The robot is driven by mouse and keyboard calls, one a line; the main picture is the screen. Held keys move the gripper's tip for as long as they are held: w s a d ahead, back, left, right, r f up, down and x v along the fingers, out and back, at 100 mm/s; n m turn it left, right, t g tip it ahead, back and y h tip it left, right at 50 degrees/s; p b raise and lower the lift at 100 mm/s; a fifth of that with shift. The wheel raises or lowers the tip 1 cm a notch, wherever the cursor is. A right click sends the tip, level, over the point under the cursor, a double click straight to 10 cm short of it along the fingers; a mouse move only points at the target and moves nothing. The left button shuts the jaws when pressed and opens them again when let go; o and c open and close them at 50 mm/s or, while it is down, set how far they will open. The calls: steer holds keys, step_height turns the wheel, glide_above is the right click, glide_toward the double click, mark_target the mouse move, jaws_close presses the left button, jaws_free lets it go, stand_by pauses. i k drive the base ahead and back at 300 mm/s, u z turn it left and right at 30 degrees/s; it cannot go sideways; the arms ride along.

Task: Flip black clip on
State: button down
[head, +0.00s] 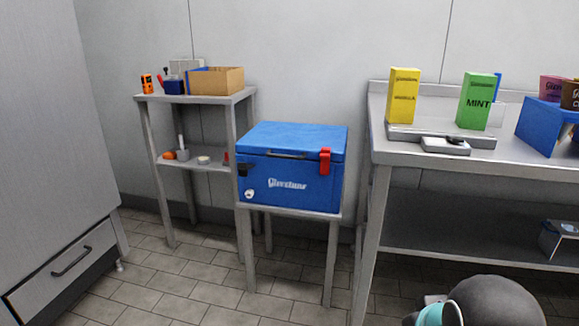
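A blue cooler box (290,186) with a shut-looking lid stands on a small metal stand in the middle of the head view. The black clip (246,169) is at the left end of its front, just below the lid seam. It looks folded out and down from the lid, but it is small and its exact angle is hard to tell. The red clip (325,162) at the right end stands upright across the seam. My gripper is not in view; a dark rounded part with a teal band, apparently of my arm, shows at the bottom right, well apart from the cooler.
A steel table (376,152) at right holds yellow (403,96) and green (476,101) cartons. A shelf rack (196,98) stands at left behind the cooler, and a grey cabinet (45,130) at far left. The tiled floor (180,285) before the cooler is clear.

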mark_target(242, 168)
steer(key=k, duration=0.5)
steer(key=u, duration=1.8)
steer(key=i, duration=1.05)
steer(key=z, duration=2.05)
